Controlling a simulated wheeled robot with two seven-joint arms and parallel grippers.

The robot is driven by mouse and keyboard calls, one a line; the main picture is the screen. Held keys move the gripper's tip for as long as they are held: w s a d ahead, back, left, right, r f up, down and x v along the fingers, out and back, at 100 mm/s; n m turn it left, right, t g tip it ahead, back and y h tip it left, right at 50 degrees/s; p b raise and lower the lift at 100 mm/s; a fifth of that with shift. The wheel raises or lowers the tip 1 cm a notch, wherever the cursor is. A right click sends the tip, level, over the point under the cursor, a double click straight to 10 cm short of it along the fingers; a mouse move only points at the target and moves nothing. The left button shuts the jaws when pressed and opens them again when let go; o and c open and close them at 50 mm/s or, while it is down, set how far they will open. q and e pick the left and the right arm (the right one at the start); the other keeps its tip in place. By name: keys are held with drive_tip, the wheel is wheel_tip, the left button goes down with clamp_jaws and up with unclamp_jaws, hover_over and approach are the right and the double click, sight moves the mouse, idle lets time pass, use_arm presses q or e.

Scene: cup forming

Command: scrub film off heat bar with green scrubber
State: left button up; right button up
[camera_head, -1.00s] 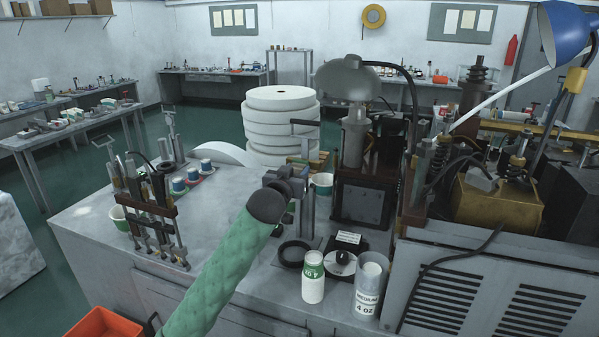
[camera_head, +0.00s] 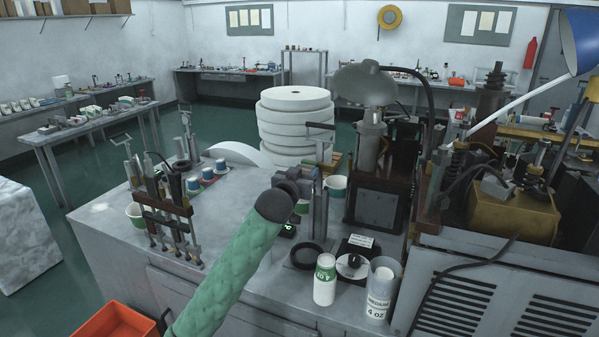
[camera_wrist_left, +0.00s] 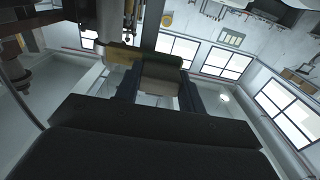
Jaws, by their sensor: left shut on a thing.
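My left arm, in a green quilted sleeve, reaches over the grey bench in the head view. Its gripper (camera_head: 312,180) is beside an upright grey metal post in the middle of the bench. In the left wrist view the fingers (camera_wrist_left: 158,92) are shut on a beige-grey block with a strip of olive green and yellow (camera_wrist_left: 128,54) along its far end; this looks like the green scrubber. My right gripper is not in view.
A white-green bottle (camera_head: 325,281), a clear labelled cup (camera_head: 380,290) and a black ring (camera_head: 307,256) are on the bench's front part. A tool rack (camera_head: 168,225) stands left. White rolls (camera_head: 295,125) are stacked behind. A dark machine (camera_head: 375,205) stands right of the gripper.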

use_arm(q)
drive_tip(key=shift+s+d+p, duration=0.1)
drive_tip(key=shift+s+d, duration=0.2)
drive_tip(key=shift+d, duration=0.7)
drive_tip(key=shift+s+d+p, duration=0.15)
drive_tip(key=shift+s+d, duration=0.2)
drive_tip(key=shift+d, duration=0.6)
drive_tip(key=shift+s+d+p, duration=0.1)
drive_tip(key=shift+s+d, duration=0.2)
drive_tip(key=shift+d, duration=0.7)
drive_tip(key=shift+w+a+p, duration=0.3)
drive_tip(key=shift+w+a, duration=0.1)
drive_tip(key=shift+a, duration=0.9)
drive_tip(key=shift+w+a+p, duration=0.25)
drive_tip(key=shift+w+a, duration=0.2)
drive_tip(key=shift+a, duration=0.8)
drive_tip(key=shift+w+a+p, duration=0.3)
drive_tip(key=shift+w+a, duration=0.1)
drive_tip(key=shift+a, duration=0.9)
drive_tip(key=shift+s+d+p, duration=0.15)
drive_tip(key=shift+s+d, duration=0.25)
drive_tip(key=shift+d, duration=0.85)
drive_tip(key=shift+s+d+p, duration=0.2)
drive_tip(key=shift+s+d, duration=0.2)
drive_tip(key=shift+d, duration=0.85)
drive_tip(key=shift+s+d+p, duration=0.15)
drive_tip(key=shift+s+d, duration=0.25)
drive_tip(key=shift+d, duration=0.85)
drive_tip(key=shift+a, duration=0.1)
